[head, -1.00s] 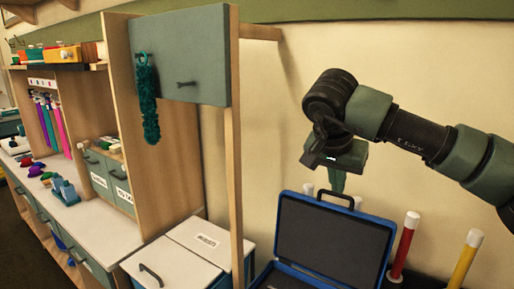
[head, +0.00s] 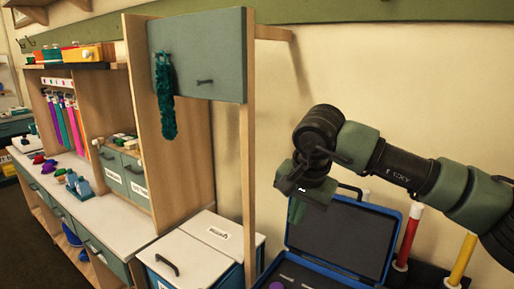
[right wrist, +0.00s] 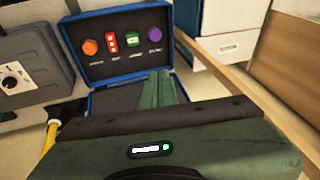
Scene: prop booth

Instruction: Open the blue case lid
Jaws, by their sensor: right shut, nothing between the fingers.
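The blue case (head: 392,246) stands open, its lid raised with a dark grey lining (head: 340,235) facing me in the head view. Its black handle (head: 351,189) shows at the lid's top edge. My right gripper (head: 297,212) is shut and empty, pointing down at the lid's upper left corner; I cannot tell if it touches. In the right wrist view its green fingers (right wrist: 158,88) are together, overlapping the blue case (right wrist: 118,17), where several coloured pieces sit in a dark panel. The case's base is mostly cut off in the head view. My left gripper is out of view.
A white-topped bin (head: 195,258) and a wooden post (head: 248,190) stand left of the case. Red (head: 408,236) and yellow (head: 463,258) white-capped posts stand at its right. A grey box (right wrist: 30,75) sits beside the case in the right wrist view.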

